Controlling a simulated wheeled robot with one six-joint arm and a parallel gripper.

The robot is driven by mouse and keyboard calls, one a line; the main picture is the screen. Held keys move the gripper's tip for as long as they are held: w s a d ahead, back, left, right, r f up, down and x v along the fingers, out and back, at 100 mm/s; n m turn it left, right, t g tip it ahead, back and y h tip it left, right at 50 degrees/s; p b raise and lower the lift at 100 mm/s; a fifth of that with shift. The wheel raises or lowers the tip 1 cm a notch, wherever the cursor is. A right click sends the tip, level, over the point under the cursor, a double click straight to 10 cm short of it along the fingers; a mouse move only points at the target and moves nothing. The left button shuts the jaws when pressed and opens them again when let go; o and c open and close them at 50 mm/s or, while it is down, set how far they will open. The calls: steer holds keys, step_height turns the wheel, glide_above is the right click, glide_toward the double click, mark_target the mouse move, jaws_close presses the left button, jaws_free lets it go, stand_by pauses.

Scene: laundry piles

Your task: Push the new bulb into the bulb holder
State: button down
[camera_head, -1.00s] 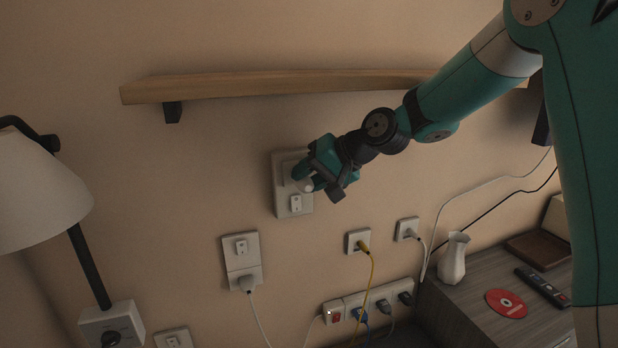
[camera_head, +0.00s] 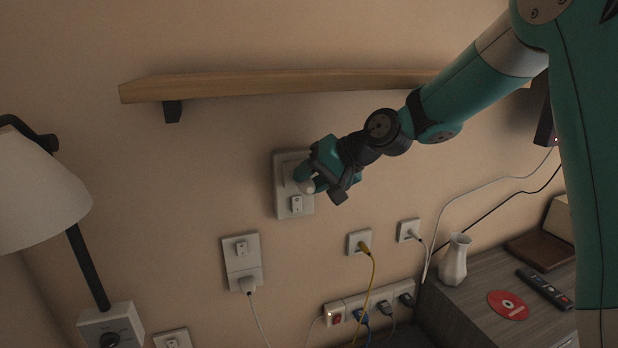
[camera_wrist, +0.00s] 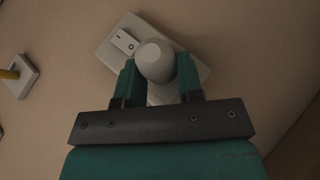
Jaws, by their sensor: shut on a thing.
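A white round bulb (camera_wrist: 154,62) sits between the two teal fingers of my gripper (camera_wrist: 158,82) in the wrist view. The gripper is shut on it. In the head view my gripper (camera_head: 308,180) is close in front of a white wall plate, and the bulb (camera_head: 308,187) shows as a small pale spot at the fingertips. The wall plate (camera_head: 283,206) has a switch on its lower part; the gripper covers much of its upper part. The plate also shows behind the bulb in the wrist view (camera_wrist: 110,50). I cannot tell whether the bulb touches the holder.
A wooden shelf (camera_head: 250,86) is above the gripper. A lamp (camera_head: 35,195) stands at left. Other wall sockets (camera_head: 242,262) and a power strip (camera_head: 350,304) with cords are below. A desk (camera_head: 470,300) with a white vase (camera_head: 454,260) is at right.

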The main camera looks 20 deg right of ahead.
steer(key=shift+s, duration=0.35)
stand_by(0.3)
steer(key=shift+w, duration=0.45)
stand_by(0.5)
steer(key=shift+w+r+p, duration=0.2)
steer(key=shift+r+p, duration=0.1)
steer(key=shift+p, duration=0.1)
stand_by(0.7)
steer(key=shift+s+r, duration=0.25)
stand_by(1.0)
steer(key=shift+s, duration=0.15)
stand_by(0.6)
steer(key=shift+s+f, duration=0.2)
steer(key=shift+f, duration=0.1)
steer(key=shift+f, duration=0.1)
